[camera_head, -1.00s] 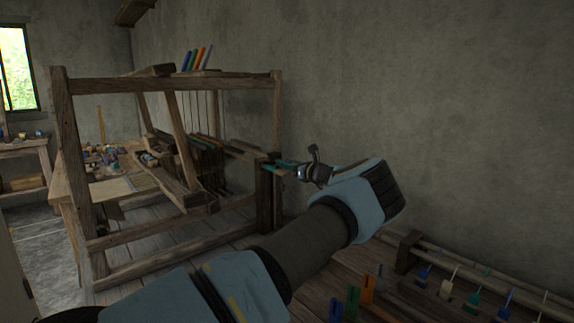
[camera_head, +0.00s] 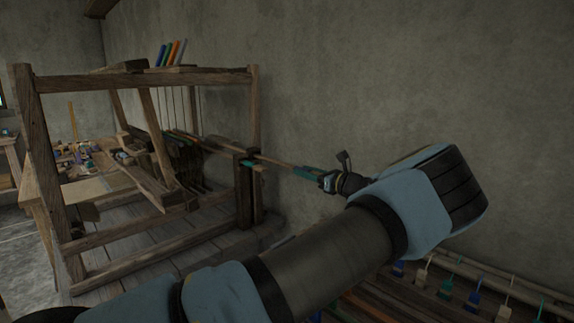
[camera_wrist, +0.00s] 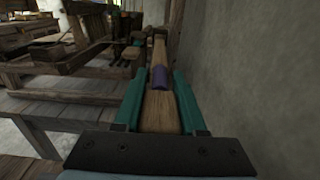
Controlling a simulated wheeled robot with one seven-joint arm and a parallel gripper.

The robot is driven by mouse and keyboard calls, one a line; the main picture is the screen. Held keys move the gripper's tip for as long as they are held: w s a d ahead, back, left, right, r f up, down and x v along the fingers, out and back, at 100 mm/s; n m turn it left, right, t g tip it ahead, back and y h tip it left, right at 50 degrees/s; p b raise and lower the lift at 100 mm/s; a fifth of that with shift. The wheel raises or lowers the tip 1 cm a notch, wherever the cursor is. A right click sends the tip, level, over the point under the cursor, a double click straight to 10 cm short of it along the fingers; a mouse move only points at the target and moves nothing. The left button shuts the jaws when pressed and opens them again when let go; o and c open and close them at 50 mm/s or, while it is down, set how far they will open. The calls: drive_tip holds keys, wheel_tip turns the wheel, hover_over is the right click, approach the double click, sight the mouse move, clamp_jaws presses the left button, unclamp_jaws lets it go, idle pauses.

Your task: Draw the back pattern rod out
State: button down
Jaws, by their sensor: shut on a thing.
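The back pattern rod (camera_head: 278,162) is a long wooden bar sticking out from the right end of the loom. Its inner part is still within the loom frame. My gripper (camera_head: 301,170) has teal fingers, shut on the rod's outer end, to the right of the loom. In the wrist view, the rod (camera_wrist: 160,112) lies between the two fingers (camera_wrist: 163,78) and runs forward toward the loom. A purple band crosses it near the fingertips. A second rod end with teal on it (camera_head: 254,166) shows at the loom's side post.
The wooden loom (camera_head: 150,78) stands at left, with coloured pieces on its top beam. A plain wall (camera_head: 400,80) runs close along the right. A rack with coloured tags (camera_head: 440,288) lies at lower right. The space between loom and gripper holds only the rod.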

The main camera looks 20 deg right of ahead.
drive_tip(key=v, duration=0.7)
drive_tip(key=shift+p, duration=0.35)
drive_tip(key=shift+d, duration=0.15)
drive_tip(key=c, duration=0.7)
unclamp_jaws()
drive_tip(key=shift+s, duration=0.1)
drive_tip(key=shift+c, duration=0.2)
drive_tip(key=b+v, duration=0.2)
drive_tip(key=v, duration=0.9)
drive_tip(key=shift+b, duration=0.4)
